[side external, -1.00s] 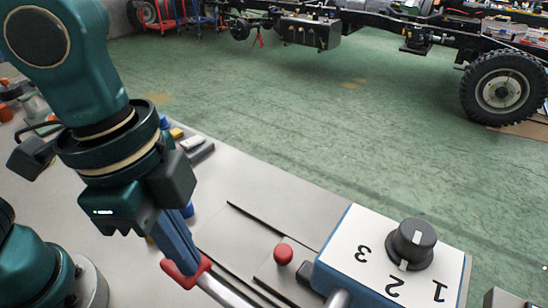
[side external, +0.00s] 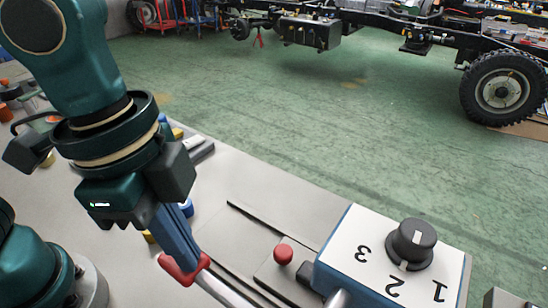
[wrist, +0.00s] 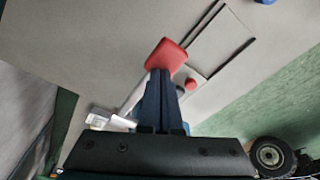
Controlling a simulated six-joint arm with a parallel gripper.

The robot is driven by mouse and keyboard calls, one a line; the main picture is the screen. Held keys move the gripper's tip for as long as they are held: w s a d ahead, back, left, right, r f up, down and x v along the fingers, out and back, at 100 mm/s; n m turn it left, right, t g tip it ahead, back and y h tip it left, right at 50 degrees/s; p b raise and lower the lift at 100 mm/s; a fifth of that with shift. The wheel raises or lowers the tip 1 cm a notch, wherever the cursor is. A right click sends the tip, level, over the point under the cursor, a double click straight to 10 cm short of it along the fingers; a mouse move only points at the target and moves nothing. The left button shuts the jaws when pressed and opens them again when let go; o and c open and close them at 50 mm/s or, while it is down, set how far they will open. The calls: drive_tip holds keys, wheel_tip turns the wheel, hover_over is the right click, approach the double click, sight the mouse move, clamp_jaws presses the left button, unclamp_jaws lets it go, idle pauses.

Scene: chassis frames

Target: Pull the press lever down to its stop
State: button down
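The press lever is a silver rod (side external: 222,291) with a red handle (side external: 170,270) on its end, at the bottom of the side view. In the wrist view the red handle (wrist: 168,53) lies just beyond my fingertips, and part of the rod (wrist: 134,98) shows to the left. My gripper (side external: 188,260) has its blue fingers close together, with no clear gap in the wrist view (wrist: 159,76). The fingertips meet the middle of the handle, and red shows on both sides of them. The rod's lower end and the lever's stop are not visible.
A blue box with a white top (side external: 360,270) and black dial (side external: 412,243) stands right of the lever. A red knob (side external: 283,255) rises from a grey plate close by. Small items sit behind my gripper.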

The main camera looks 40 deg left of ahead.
wheel_tip(320, 180, up, 13)
idle(1.8)
drive_tip(key=shift+r, duration=0.1)
drive_tip(key=w+a+f+n+t, duration=0.1)
drive_tip(key=a+f+n+t, duration=0.1)
drive_tip(key=a+n, duration=0.55)
drive_tip(key=a+f+n+t+y, duration=0.1)
drive_tip(key=a+f+n+t, duration=0.1)
drive_tip(key=a+f+n, duration=0.2)
drive_tip(key=a+f, duration=0.3)
drive_tip(key=f, duration=0.4)
drive_tip(key=shift+w+a+t+y, duration=0.3)
drive_tip(key=shift+w, duration=0.1)
drive_tip(key=shift+n, duration=0.25)
